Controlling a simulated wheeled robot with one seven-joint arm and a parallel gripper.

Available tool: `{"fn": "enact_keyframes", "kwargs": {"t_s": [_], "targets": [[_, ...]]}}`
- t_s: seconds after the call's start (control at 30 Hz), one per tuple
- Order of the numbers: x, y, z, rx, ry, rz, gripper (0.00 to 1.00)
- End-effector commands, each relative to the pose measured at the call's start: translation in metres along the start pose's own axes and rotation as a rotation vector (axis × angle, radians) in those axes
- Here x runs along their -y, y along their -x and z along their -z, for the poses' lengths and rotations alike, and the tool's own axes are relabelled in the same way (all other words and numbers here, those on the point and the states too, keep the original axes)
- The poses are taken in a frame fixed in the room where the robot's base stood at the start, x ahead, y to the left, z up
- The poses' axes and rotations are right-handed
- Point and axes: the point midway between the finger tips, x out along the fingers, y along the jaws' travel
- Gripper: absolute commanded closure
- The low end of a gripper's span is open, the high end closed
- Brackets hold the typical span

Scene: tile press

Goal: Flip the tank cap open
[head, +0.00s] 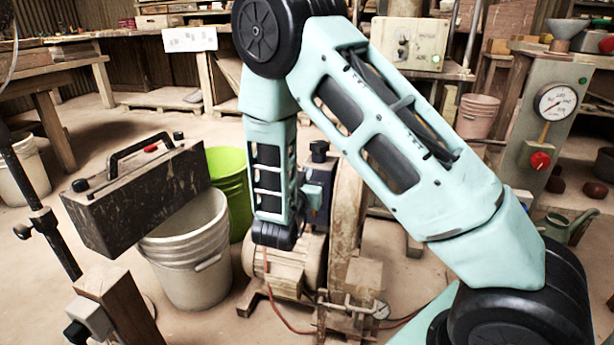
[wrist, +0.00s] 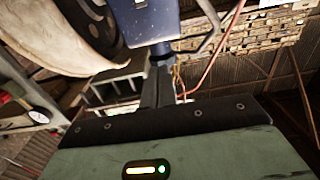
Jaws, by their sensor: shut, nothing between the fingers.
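A blue tank (head: 322,200) stands behind my forearm in the middle of the head view, partly hidden. A black cap (head: 319,150) sits on top of it and looks down. In the wrist view the blue tank (wrist: 150,20) fills the upper middle, with the black cap (wrist: 162,50) at its lower end. My gripper (wrist: 158,72) is shut and empty, its dark fingers pointing at the cap. The tips are at or very close to the cap; I cannot tell if they touch. My gripper is mostly hidden by my arm in the head view.
A motor (head: 285,265) stands below the tank. A dark box with a handle (head: 140,195), a white bucket (head: 190,255) and a green bucket (head: 228,178) are to the left. A gauge panel (head: 545,125) is at the right. A curved pale guard (wrist: 60,40) is beside the tank.

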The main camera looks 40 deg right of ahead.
Motion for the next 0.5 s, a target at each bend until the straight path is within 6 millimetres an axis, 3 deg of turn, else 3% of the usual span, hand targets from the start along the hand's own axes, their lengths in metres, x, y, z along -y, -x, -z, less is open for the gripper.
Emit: {"fn": "enact_keyframes", "kwargs": {"t_s": [0.5], "targets": [[0.0002,-0.008,0.0001,0.0,-0.001,0.0,1.0]]}}
